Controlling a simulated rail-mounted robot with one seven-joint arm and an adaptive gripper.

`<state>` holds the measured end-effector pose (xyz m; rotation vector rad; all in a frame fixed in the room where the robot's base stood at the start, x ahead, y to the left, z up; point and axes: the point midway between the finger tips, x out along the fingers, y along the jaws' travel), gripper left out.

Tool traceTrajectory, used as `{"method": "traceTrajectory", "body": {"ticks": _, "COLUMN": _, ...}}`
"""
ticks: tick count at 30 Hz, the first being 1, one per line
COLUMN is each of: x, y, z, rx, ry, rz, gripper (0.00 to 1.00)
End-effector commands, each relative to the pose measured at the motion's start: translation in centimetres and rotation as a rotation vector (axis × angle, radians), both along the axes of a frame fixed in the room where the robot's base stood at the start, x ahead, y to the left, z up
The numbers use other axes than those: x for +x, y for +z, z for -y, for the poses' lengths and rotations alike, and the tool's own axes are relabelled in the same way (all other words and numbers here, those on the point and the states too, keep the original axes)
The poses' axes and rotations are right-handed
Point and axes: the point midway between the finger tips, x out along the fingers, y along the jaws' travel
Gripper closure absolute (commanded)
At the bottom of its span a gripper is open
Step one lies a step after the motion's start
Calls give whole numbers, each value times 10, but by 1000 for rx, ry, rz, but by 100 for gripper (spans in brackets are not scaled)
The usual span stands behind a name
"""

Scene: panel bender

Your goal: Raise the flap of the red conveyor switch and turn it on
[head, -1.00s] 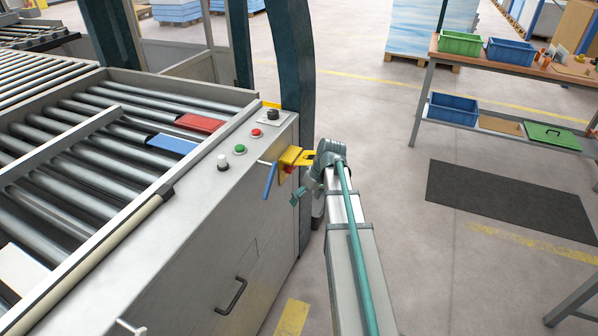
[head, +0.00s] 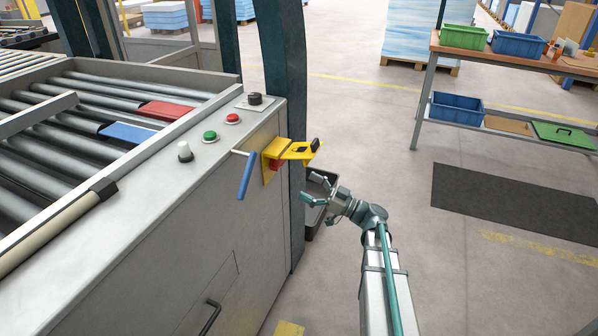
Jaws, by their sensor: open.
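The red switch (head: 275,164) shows as a small patch of red on the end face of the grey machine cabinet. It is partly hidden under its yellow flap (head: 298,151). The flap stands out nearly level from the yellow mounting plate and has a black grip at its outer end. The switch's on or off position cannot be told. My gripper (head: 317,188) is open and empty, below and to the right of the flap. Its fingers point left toward the cabinet and appear apart from flap and switch.
A blue-handled lever (head: 246,176) hangs just left of the switch. Green, red, white and black controls line the cabinet top (head: 160,190). A dark bin (head: 318,212) stands behind my gripper. Open floor lies right, before a workbench (head: 500,54) with crates.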

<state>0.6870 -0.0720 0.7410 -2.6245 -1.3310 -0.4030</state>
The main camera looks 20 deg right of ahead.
Motion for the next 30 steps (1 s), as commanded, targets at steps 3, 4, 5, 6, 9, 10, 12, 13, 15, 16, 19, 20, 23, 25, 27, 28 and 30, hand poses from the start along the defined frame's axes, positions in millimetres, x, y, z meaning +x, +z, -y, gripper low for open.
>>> {"method": "traceTrajectory", "body": {"ticks": 3, "x": -1, "y": 0, "z": 5, "rx": 33, "ry": -34, "rz": 55, "gripper": 6}}
{"method": "traceTrajectory", "body": {"ticks": 4, "x": -1, "y": 1, "z": 5, "rx": 38, "ry": -38, "rz": 62, "gripper": 6}}
{"method": "traceTrajectory", "body": {"ticks": 5, "x": 0, "y": 2, "z": 5, "rx": 39, "ry": -41, "rz": 66, "gripper": 6}}
{"method": "traceTrajectory", "body": {"ticks": 6, "x": 2, "y": 4, "z": 4, "rx": 41, "ry": -42, "rz": 69, "gripper": 6}}
{"method": "traceTrajectory", "body": {"ticks": 9, "x": 7, "y": 8, "z": -3, "rx": 41, "ry": -43, "rz": 71, "gripper": 6}}
{"method": "traceTrajectory", "body": {"ticks": 10, "x": 9, "y": 10, "z": -6, "rx": 41, "ry": -42, "rz": 71, "gripper": 6}}
{"method": "traceTrajectory", "body": {"ticks": 12, "x": 16, "y": 14, "z": -14, "rx": 41, "ry": -40, "rz": 70, "gripper": 6}}
{"method": "traceTrajectory", "body": {"ticks": 13, "x": 19, "y": 16, "z": -18, "rx": 41, "ry": -40, "rz": 70, "gripper": 6}}
{"method": "traceTrajectory", "body": {"ticks": 15, "x": 26, "y": 21, "z": -27, "rx": 41, "ry": -39, "rz": 69, "gripper": 6}}
{"method": "traceTrajectory", "body": {"ticks": 16, "x": 29, "y": 23, "z": -31, "rx": 41, "ry": -40, "rz": 69, "gripper": 6}}
{"method": "traceTrajectory", "body": {"ticks": 19, "x": 39, "y": 29, "z": -43, "rx": 40, "ry": -40, "rz": 68, "gripper": 6}}
{"method": "traceTrajectory", "body": {"ticks": 20, "x": 42, "y": 31, "z": -47, "rx": 40, "ry": -40, "rz": 68, "gripper": 6}}
{"method": "traceTrajectory", "body": {"ticks": 23, "x": 50, "y": 36, "z": -57, "rx": 40, "ry": -40, "rz": 68, "gripper": 6}}
{"method": "traceTrajectory", "body": {"ticks": 25, "x": 54, "y": 39, "z": -62, "rx": 40, "ry": -40, "rz": 68, "gripper": 6}}
{"method": "traceTrajectory", "body": {"ticks": 27, "x": 57, "y": 41, "z": -66, "rx": 40, "ry": -41, "rz": 68, "gripper": 6}}
{"method": "traceTrajectory", "body": {"ticks": 28, "x": 58, "y": 42, "z": -68, "rx": 40, "ry": -41, "rz": 68, "gripper": 6}}
{"method": "traceTrajectory", "body": {"ticks": 30, "x": 60, "y": 43, "z": -70, "rx": 40, "ry": -42, "rz": 67, "gripper": 6}}
